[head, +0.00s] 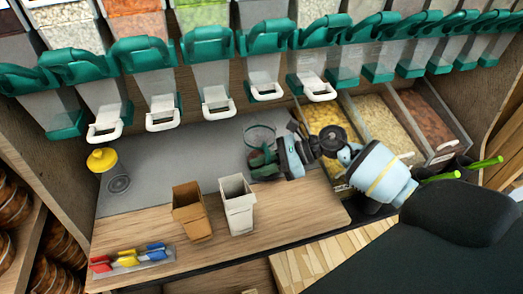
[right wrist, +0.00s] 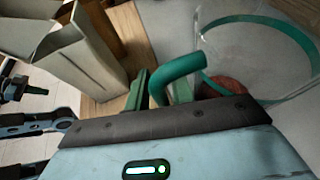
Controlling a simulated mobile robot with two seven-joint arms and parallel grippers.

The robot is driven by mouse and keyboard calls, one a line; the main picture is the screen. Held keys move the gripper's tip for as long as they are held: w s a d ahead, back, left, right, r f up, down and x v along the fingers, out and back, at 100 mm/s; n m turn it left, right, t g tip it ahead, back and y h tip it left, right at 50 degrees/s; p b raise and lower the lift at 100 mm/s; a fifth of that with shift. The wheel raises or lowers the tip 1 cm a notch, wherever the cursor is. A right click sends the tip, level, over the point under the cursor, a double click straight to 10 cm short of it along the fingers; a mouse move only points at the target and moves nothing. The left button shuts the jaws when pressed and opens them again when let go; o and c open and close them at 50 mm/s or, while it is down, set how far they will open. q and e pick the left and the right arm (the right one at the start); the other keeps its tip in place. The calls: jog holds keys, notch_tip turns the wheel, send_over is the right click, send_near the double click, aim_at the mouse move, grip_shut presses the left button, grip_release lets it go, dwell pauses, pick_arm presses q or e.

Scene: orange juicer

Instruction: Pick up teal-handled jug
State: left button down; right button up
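The jug (head: 259,136) is clear with a teal rim and stands on the grey part of the counter. In the right wrist view the jug (right wrist: 250,50) is close at the upper right, with its curved teal handle (right wrist: 180,68) towards me. My right gripper (head: 264,162) is at the jug's near side, at the handle. In the wrist view the handle's lower end lies between two green pieces that look like the fingers. Contact is not clear, and the palm hides the lower part. My left gripper is not in view.
A white carton-like container (head: 238,205) and a brown one (head: 191,212) stand left of my right gripper. A yellow-topped jar (head: 103,160) and coloured clips (head: 128,259) are farther left. Dispensers with teal trim (head: 210,75) hang above. Food bins (head: 380,125) are at the right.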

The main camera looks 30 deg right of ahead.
grip_shut()
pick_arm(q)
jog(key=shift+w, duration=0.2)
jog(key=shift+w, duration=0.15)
pick_arm(e)
jog(key=shift+r, duration=0.1)
